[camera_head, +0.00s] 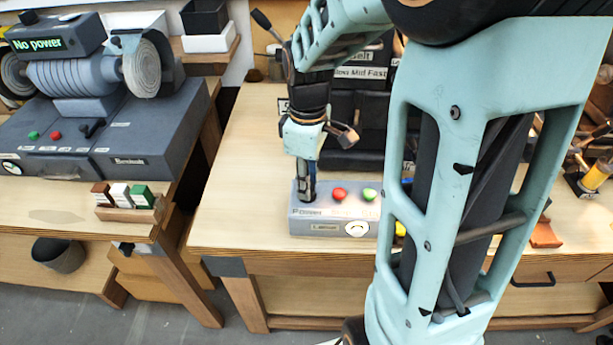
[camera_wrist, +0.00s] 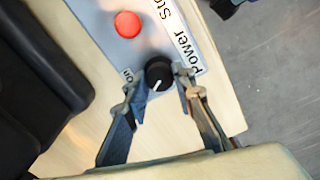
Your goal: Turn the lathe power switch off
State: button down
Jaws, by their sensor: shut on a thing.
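The lathe's grey control box (camera_head: 300,227) stands on the right workbench and has a "Power" label. In the wrist view, the power switch (camera_wrist: 159,72) is a round black knob with a white pointer line slanting to the lower left. An "on" label is printed to its left. My gripper (camera_wrist: 161,82) is shut on the knob, with one fingertip at each side. In the head view, my gripper (camera_head: 307,192) points down at the left end of the box and hides the knob. Any "off" label cannot be made out.
A red button (camera_head: 340,194) and a green button (camera_head: 369,195) sit close to the right of my gripper. Dark lathe parts (camera_head: 352,125) stand behind the box. A grinder (camera_head: 75,85) with a "No power" display is on the left bench. A gap separates the benches.

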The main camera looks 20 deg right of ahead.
jog(key=shift+n, duration=1.5)
jog(key=shift+p, duration=0.3)
jog(key=c, duration=1.6)
grip_release()
notch_tip(320, 180, up, 12)
jog(key=shift+r, duration=0.1)
